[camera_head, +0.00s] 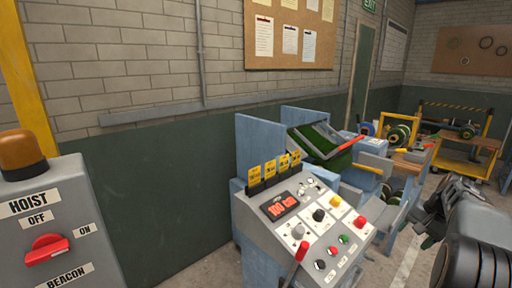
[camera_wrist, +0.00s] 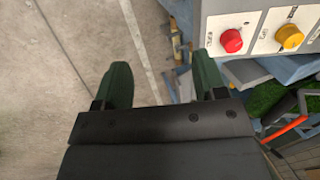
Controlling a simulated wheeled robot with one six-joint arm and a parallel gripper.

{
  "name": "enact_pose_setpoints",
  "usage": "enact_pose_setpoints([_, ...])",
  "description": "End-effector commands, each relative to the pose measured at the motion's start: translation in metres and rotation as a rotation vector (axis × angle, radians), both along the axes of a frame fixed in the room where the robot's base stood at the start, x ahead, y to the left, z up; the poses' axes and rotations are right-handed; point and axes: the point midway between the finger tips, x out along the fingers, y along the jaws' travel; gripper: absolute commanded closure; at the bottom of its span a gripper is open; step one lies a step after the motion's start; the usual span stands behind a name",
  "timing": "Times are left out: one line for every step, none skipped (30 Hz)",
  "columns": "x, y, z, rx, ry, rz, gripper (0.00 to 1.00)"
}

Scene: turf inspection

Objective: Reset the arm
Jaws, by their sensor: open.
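My gripper shows in the wrist view (camera_wrist: 163,88) with its two dark green fingers spread apart and nothing between them. In the head view my arm reaches in from the right edge, with the gripper end (camera_head: 424,222) pointing left, to the right of the control console (camera_head: 262,236). In the wrist view the console's edge, with a red button (camera_wrist: 231,41) and a yellow knob (camera_wrist: 290,37), lies just beyond the right finger. I cannot tell whether the finger touches it.
A grey hoist box (camera_head: 60,225) with a red switch and an amber beacon stands at the left. Behind the console is a blue machine with a green turf piece (camera_head: 338,148). A yellow cart (camera_head: 468,160) stands at the back right. Bare floor (camera_wrist: 50,90) lies left of the gripper.

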Motion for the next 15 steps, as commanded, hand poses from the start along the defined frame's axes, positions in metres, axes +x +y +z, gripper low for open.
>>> enact_pose_setpoints([-0.002,0.004,-0.005,-0.008,0.008,0.004,0.35])
enact_pose_setpoints([-0.004,0.006,-0.008,-0.012,0.012,0.006,0.35])
enact_pose_setpoints([-0.007,0.008,-0.011,-0.021,0.017,0.011,0.35])
enact_pose_setpoints([-0.010,0.011,-0.014,-0.027,0.023,0.014,0.35])
enact_pose_setpoints([-0.012,0.014,-0.016,-0.035,0.026,0.019,0.35])
enact_pose_setpoints([-0.015,0.019,-0.020,-0.044,0.031,0.026,0.35])
enact_pose_setpoints([-0.018,0.024,-0.022,-0.054,0.035,0.036,0.35])
enact_pose_setpoints([-0.020,0.029,-0.023,-0.064,0.038,0.046,0.35])
enact_pose_setpoints([-0.024,0.037,-0.026,-0.077,0.041,0.058,0.35])
enact_pose_setpoints([-0.027,0.044,-0.027,-0.087,0.045,0.072,0.35])
enact_pose_setpoints([-0.030,0.051,-0.028,-0.099,0.046,0.087,0.35])
enact_pose_setpoints([-0.035,0.062,-0.030,-0.116,0.048,0.109,0.35])
enact_pose_setpoints([-0.039,0.071,-0.031,-0.130,0.048,0.128,0.35])
enact_pose_setpoints([-0.044,0.081,-0.032,-0.145,0.049,0.150,0.35])
enact_pose_setpoints([-0.050,0.096,-0.034,-0.166,0.047,0.183,0.35])
